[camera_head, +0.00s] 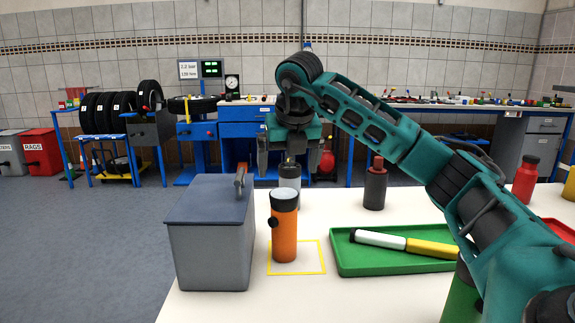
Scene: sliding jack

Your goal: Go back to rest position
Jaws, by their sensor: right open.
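My right gripper (288,156) hangs at the end of the teal arm that comes in from the right. Its fingers point down and stand apart, with nothing visible between them. In the picture it is above and behind the orange cylinder with a dark top (285,228), over the top of a grey bottle (290,178); whether it touches the bottle I cannot tell. The orange cylinder stands upright within a yellow square outline (314,272) on the white table. My left gripper is out of view.
A grey box with a handle (210,247) stands left of the orange cylinder. A green tray (362,263) holds a white and yellow stick. A black bottle (375,187), a red bottle (525,180) and a green cylinder (460,295) stand on the white table (340,208). Blue workbenches line the wall.

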